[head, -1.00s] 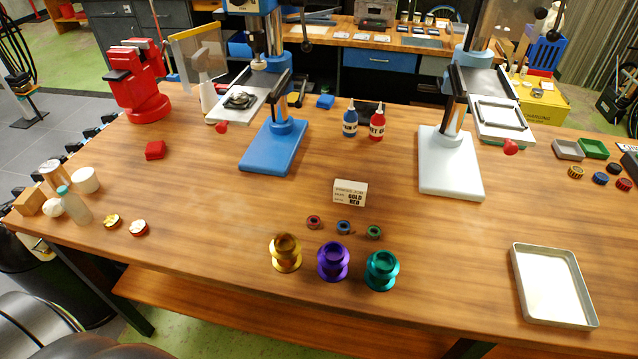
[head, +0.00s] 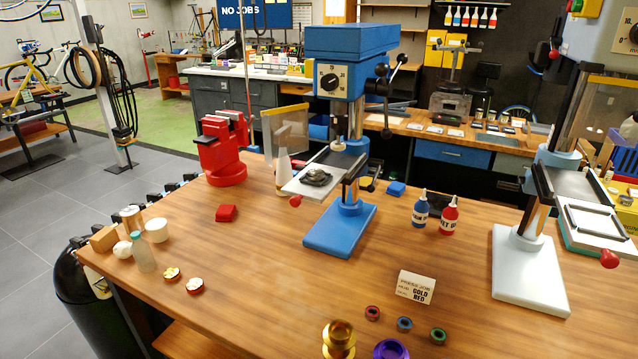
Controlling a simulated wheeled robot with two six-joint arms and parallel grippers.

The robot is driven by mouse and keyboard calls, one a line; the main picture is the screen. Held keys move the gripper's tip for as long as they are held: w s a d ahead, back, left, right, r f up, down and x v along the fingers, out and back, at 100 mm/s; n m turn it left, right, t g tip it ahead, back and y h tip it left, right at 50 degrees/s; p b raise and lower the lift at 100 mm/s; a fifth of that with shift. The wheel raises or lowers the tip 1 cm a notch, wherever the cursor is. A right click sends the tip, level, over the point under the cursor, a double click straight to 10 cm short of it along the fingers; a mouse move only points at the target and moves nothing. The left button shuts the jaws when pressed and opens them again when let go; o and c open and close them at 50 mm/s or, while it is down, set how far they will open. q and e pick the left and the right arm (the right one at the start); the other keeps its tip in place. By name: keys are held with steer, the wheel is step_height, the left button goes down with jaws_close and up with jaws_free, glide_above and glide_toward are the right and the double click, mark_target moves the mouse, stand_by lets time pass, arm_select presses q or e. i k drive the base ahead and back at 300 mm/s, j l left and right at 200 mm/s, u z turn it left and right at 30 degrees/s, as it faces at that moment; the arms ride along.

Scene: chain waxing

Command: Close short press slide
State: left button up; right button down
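A blue press (head: 348,62) stands on a blue base (head: 340,230) on the wooden bench. Its slide (head: 318,178) sticks out toward the front left, with a red knob (head: 296,201) at its front end and a dark object (head: 317,177) on it. A taller-looking grey press (head: 560,160) stands at the right, its top cut off by the frame. Its slide (head: 597,226) also sticks out toward the front, with a red knob (head: 609,259). The blue press looks like the short one. Neither of my grippers is in view.
A clear yellow-edged guard (head: 284,131) and a white bottle (head: 283,175) stand left of the blue press. A red vise (head: 224,148) is farther left. Blue and red bottles (head: 449,216) stand between the presses.

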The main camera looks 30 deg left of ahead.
mark_target(299, 187)
steer(key=u, duration=1.05)
steer(key=k+l+z, duration=0.1)
steer(key=l+z, duration=0.1)
steer(key=l, duration=0.2)
